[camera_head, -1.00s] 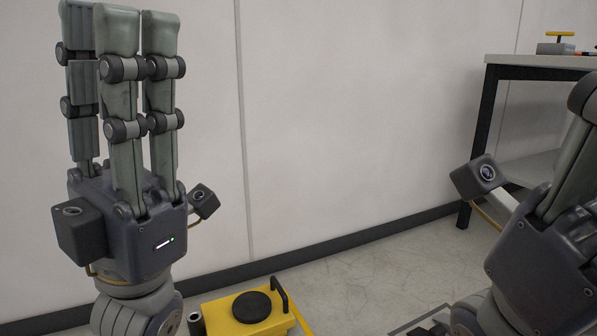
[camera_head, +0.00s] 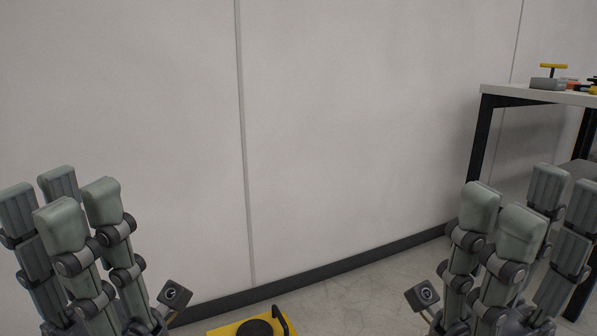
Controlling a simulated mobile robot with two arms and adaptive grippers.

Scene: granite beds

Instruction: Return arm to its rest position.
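My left gripper (camera_head: 60,207) is at the lower left of the head view, with its grey-green jointed fingers pointing up. Its fingers stand apart, with nothing between them. My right gripper (camera_head: 531,207) is at the lower right, also with its fingers up and apart, and it is empty. The palms and forearms of both arms are cut off by the bottom edge of the picture.
A yellow case (camera_head: 243,328) with a black round part and handle is on the floor at the bottom. A table (camera_head: 540,97) with small tools stands at the right, behind my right gripper. A white wall (camera_head: 340,120) spans the back.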

